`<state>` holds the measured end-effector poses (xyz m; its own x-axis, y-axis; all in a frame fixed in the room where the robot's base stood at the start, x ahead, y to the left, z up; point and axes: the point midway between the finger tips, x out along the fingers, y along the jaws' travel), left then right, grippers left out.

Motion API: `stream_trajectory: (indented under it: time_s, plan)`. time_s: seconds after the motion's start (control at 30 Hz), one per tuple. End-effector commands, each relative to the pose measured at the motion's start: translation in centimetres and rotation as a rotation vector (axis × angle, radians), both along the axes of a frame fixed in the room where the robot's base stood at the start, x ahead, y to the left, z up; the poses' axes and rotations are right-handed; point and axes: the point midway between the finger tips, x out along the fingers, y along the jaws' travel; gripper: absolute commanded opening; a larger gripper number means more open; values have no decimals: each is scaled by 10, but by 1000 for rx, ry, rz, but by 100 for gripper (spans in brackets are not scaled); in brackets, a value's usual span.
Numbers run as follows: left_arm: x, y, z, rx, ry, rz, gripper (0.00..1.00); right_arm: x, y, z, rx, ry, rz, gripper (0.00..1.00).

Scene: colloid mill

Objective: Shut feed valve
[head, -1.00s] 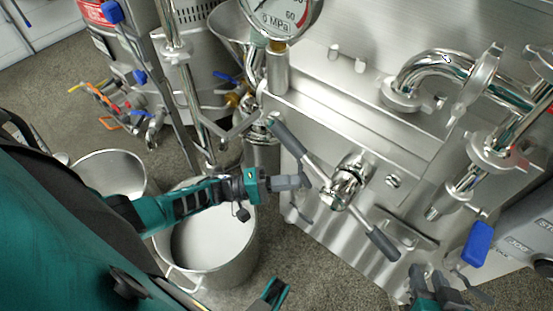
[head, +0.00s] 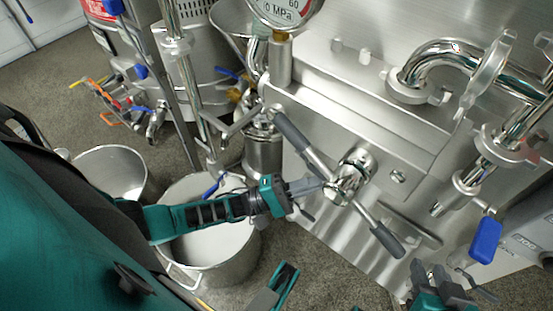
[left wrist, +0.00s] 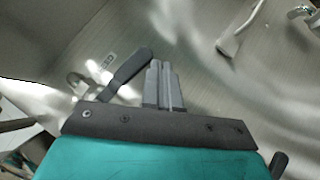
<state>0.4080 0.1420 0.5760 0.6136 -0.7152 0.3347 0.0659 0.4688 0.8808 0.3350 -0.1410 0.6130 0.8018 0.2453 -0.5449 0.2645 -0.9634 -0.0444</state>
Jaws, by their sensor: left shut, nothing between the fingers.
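No label in view marks the feed valve, so I cannot tell which valve it is. A blue-handled valve (head: 485,241) hangs from the chrome pipe at the right. A small blue lever (head: 215,186) shows just above my left arm, over the pot. A two-armed handle with dark grips (head: 380,240) sits on a chrome hub on the steel housing. My left gripper (head: 318,186) is shut and empty, its tips close to the hub; contact is unclear. In the left wrist view its fingers (left wrist: 165,84) are together, beside a dark grip (left wrist: 132,67). My right gripper (head: 432,272) is low right, below the blue-handled valve.
A pressure gauge (head: 284,10) stands above the housing. A steel pot (head: 247,268) stands on the floor under my left arm, with another pot (head: 112,172) further left. Hoses and valves with coloured handles (head: 118,105) are at the back left. Chrome pipes (head: 440,50) crowd the upper right.

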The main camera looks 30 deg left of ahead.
Motion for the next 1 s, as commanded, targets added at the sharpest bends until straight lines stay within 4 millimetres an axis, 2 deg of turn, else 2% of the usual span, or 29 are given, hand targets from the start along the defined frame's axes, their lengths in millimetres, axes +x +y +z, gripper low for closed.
stream_trajectory:
  time_s: [0.23, 0.83, 1.0]
  plan:
    - [0, -4, 6, 0, 0, 0, 0, -1, -2, -1, -4, 7, -3, 36]
    - [-1, -5, 7, 1, -1, 0, 0, -2, -4, -2, -11, 8, -1, 36]
    - [-6, 2, 3, 2, 2, 0, 0, -2, -4, -3, -12, 9, -1, 36]
